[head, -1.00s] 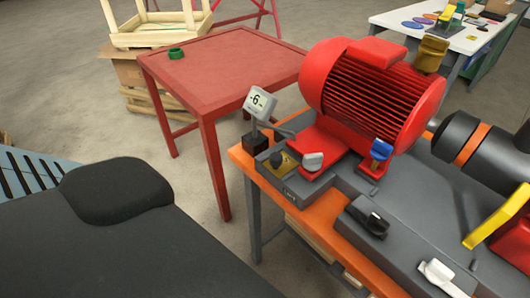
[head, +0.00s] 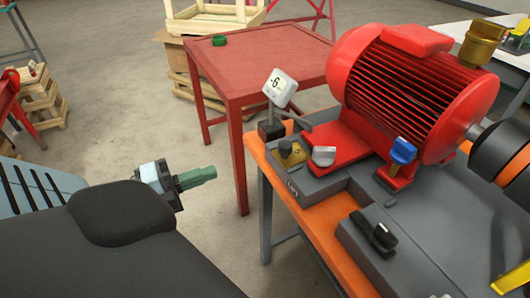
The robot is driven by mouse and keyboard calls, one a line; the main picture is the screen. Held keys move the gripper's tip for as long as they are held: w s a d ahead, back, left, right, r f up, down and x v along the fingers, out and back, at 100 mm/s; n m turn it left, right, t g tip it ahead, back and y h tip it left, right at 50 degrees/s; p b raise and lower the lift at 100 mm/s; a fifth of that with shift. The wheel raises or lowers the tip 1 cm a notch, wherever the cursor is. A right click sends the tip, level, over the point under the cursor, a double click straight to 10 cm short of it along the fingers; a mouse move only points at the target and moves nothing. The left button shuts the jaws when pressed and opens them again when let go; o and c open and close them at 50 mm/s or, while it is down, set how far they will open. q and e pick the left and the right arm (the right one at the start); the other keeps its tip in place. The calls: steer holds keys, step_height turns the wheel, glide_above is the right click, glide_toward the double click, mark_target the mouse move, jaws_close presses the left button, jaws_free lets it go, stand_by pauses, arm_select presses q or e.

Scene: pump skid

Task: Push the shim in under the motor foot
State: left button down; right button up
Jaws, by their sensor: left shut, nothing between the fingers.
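The red motor (head: 412,90) stands on the grey skid, with a red motor foot (head: 338,143) at its near left corner. A small yellow piece (head: 291,154) with a dark round knob lies at the left end of that foot; it may be the shim, but I cannot tell how far under the foot it reaches. My left gripper (head: 205,176), with green fingers, is shut and empty. It is in the air left of the skid, well apart from the foot. My right gripper is not in view.
A dial display reading -6 (head: 280,87) stands on a dark block by the skid corner. A grey clamp (head: 323,155) and a blue-topped one (head: 402,151) are near the foot. A black handle (head: 374,234) is in front. A red table (head: 266,67) stands behind.

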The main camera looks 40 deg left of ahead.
arm_select(q)
glide_toward(279, 150)
steer(key=x, duration=0.4)
steer(key=shift+x, duration=1.4)
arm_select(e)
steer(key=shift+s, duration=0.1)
arm_select(q)
steer(key=shift+a, duration=0.1)
